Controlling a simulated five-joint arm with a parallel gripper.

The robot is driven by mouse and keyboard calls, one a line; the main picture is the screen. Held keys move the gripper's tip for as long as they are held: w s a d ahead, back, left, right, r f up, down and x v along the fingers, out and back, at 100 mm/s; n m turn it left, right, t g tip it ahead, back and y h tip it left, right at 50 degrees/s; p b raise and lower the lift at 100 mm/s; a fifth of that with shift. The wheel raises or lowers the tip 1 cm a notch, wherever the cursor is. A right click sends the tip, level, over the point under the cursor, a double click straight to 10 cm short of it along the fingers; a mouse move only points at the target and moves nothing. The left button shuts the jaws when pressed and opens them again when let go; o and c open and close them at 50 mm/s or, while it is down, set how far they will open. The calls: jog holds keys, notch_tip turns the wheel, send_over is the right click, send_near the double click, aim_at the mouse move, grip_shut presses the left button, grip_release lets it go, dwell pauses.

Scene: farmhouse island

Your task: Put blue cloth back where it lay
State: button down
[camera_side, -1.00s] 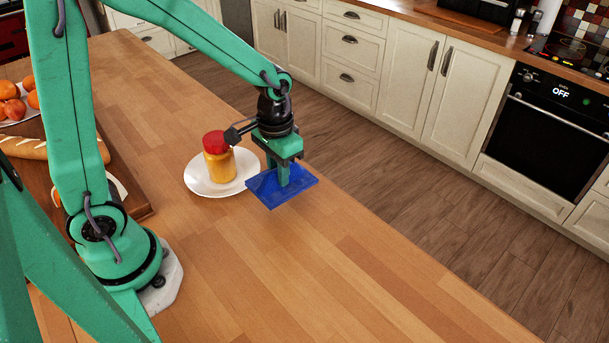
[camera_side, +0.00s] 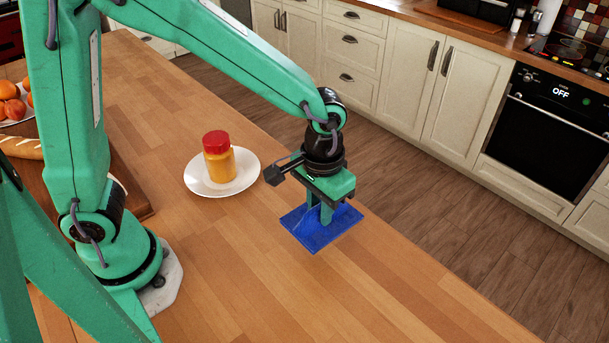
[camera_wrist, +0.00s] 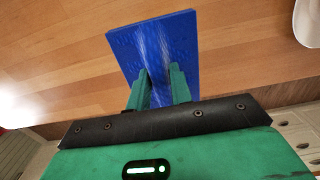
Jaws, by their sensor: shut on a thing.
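The blue cloth (camera_side: 309,233) is a flat, folded square at the counter's far edge, right of the white plate. My gripper (camera_side: 325,215) points down over it, its fingers shut on the cloth. In the wrist view the cloth (camera_wrist: 140,42) spreads out beyond the two green fingers (camera_wrist: 158,82), with pale creases running from between them. I cannot tell whether the cloth touches the counter or hangs just above it.
A jar with a red lid (camera_side: 219,160) stands on a white plate (camera_side: 195,182) to the left. A baguette (camera_side: 20,147) lies on a wooden board, with a plate of fruit (camera_side: 15,103) behind. The wooden counter (camera_side: 370,290) is clear in front and right of the cloth.

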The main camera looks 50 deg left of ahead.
jog(key=s+d+r, duration=0.1)
jog(key=s+d, duration=0.6)
jog(key=d, duration=0.3)
jog(key=s+d+r, duration=0.1)
jog(key=s+d, duration=0.6)
jog(key=d, duration=0.2)
jog(key=w+f, duration=0.2)
jog(key=w, duration=0.2)
jog(key=w+a+f, duration=0.1)
jog(key=w+f, duration=0.1)
jog(key=w, duration=0.2)
jog(key=w+a+f, duration=0.1)
jog(key=w+f, duration=0.2)
jog(key=w, duration=0.1)
jog(key=shift+f, duration=2)
jog(key=shift+f, duration=0.15)
jog(key=c, duration=1.3)
grip_release()
jog(key=shift+o, duration=0.2)
